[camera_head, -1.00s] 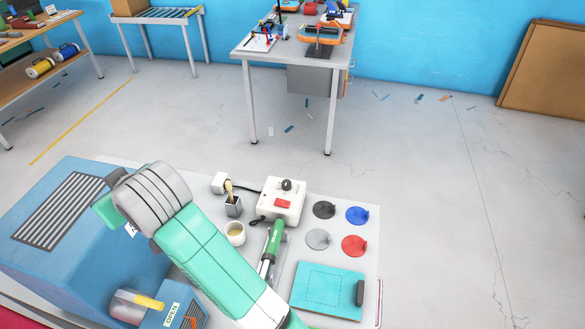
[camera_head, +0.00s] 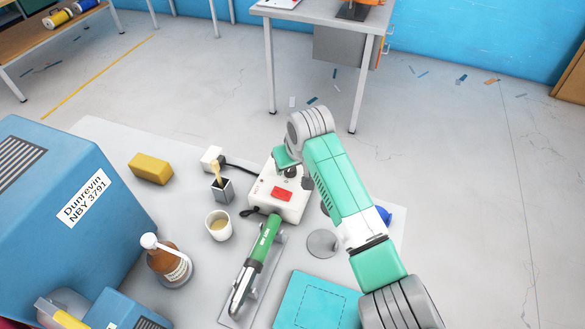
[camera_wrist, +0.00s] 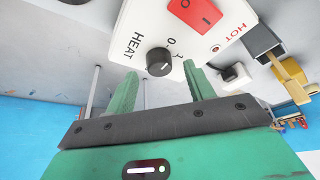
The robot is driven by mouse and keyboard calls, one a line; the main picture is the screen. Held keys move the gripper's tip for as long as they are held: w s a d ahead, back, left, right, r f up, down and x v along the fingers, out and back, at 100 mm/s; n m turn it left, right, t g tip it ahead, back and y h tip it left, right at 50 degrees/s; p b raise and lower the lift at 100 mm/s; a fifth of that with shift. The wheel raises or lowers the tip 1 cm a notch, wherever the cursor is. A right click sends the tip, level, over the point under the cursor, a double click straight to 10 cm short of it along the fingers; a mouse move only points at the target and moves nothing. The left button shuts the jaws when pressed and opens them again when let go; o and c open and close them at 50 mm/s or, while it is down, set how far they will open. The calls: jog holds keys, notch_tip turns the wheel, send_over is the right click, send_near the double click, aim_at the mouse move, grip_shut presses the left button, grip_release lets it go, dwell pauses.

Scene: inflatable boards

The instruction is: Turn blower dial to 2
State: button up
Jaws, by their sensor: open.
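The white blower control box (camera_head: 266,201) stands on the light worktop, with a red switch (camera_head: 282,194) and a black dial (camera_head: 291,172) on its top. In the wrist view the dial (camera_wrist: 160,62) is close, beside the word HEAT and small scale marks, with 0 readable. A pale pointer mark shows on it, but I cannot tell its exact setting. My gripper (camera_wrist: 159,74) is open, its green fingers on either side of the dial in that view; contact is not visible. In the head view my arm partly hides the dial. The green-handled blower (camera_head: 257,262) lies in front of the box.
A brush holder (camera_head: 222,190), a cup (camera_head: 219,225), a yellow block (camera_head: 150,168) and a brown bottle (camera_head: 168,261) stand left of the box. A large blue machine (camera_head: 60,190) is at far left. A grey disc (camera_head: 322,243) and a teal board (camera_head: 316,303) lie at front right.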

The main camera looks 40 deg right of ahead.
jog(key=shift+x, duration=1.1)
jog(key=c, duration=1)
jog(key=shift+o, duration=0.2)
jog(key=shift+r, duration=0.1)
